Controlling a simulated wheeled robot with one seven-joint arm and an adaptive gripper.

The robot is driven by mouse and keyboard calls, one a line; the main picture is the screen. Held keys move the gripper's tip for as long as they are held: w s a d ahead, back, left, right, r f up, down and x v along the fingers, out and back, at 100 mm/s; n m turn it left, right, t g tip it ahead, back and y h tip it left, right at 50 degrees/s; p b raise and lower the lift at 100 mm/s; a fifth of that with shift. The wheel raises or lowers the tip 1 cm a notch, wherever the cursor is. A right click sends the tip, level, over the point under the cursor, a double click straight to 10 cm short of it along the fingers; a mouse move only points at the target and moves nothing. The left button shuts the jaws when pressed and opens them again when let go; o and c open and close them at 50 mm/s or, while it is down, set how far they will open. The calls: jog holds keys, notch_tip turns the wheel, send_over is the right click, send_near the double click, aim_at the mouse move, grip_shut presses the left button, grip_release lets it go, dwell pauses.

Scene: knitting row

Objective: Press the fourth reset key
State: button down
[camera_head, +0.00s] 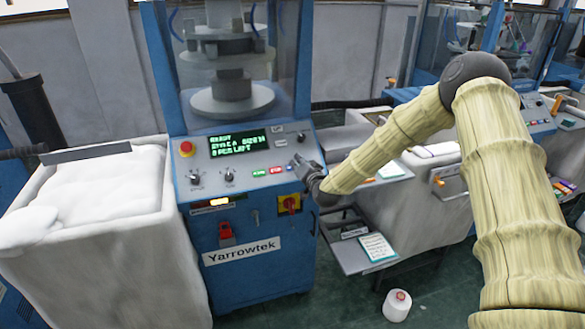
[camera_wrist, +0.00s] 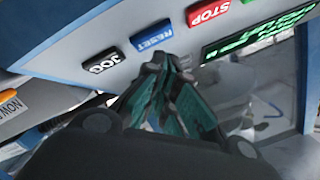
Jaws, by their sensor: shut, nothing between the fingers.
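The blue RESET key (camera_wrist: 151,35) sits between the red STOP key (camera_wrist: 208,13) and the black JOG key (camera_wrist: 103,63) in the wrist view. My gripper (camera_wrist: 162,62) is shut and empty, with its fingertips right at the lower edge of the RESET key. I cannot tell whether they touch it. In the head view my gripper (camera_head: 296,163) is at the right end of the key row on the Yarrowtek machine's sloped panel (camera_head: 225,170). My arm comes in from the right. The frames do not show which machine in the row counts as fourth.
A green-lit display (camera_head: 238,141), a red emergency button (camera_head: 186,148) and knobs share the panel. A white-filled bin (camera_head: 95,190) stands left. Another machine's panel (camera_head: 540,112) is at right. A white bottle (camera_head: 397,305) is on the floor.

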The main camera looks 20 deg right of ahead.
jog(key=s+r+p, duration=0.1)
jog(key=r, duration=0.1)
jog(key=s+r+p, duration=0.1)
jog(key=s+r, duration=0.1)
dwell(0.5)
jog(key=shift+s, duration=0.1)
dwell(0.3)
jog(key=s+a+f+n+g, duration=0.1)
jog(key=s+a+f+g, duration=0.2)
jog(key=s+f, duration=0.6)
jog(key=s+a+f+n+g, duration=0.2)
jog(key=s+a+f+g, duration=0.1)
jog(key=s+f, duration=0.65)
jog(key=s+a+f+n+g, duration=0.1)
jog(key=s+a+f+g, duration=0.2)
jog(key=s+f, duration=0.65)
jog(key=s+d+f+n+g, duration=0.1)
jog(key=s+f+g, duration=0.1)
jog(key=s, duration=0.9)
jog(key=s+d+f+g+h, duration=0.1)
jog(key=s+g, duration=0.2)
jog(key=s, duration=0.8)
jog(key=s+d+f+n+g, duration=0.1)
jog(key=s+f+g, duration=0.1)
jog(key=s, duration=1)
jog(key=shift+d+f+n+g+h, duration=0.3)
jog(key=shift+d+g+h, duration=0.05)
jog(key=shift+g+h, duration=0.05)
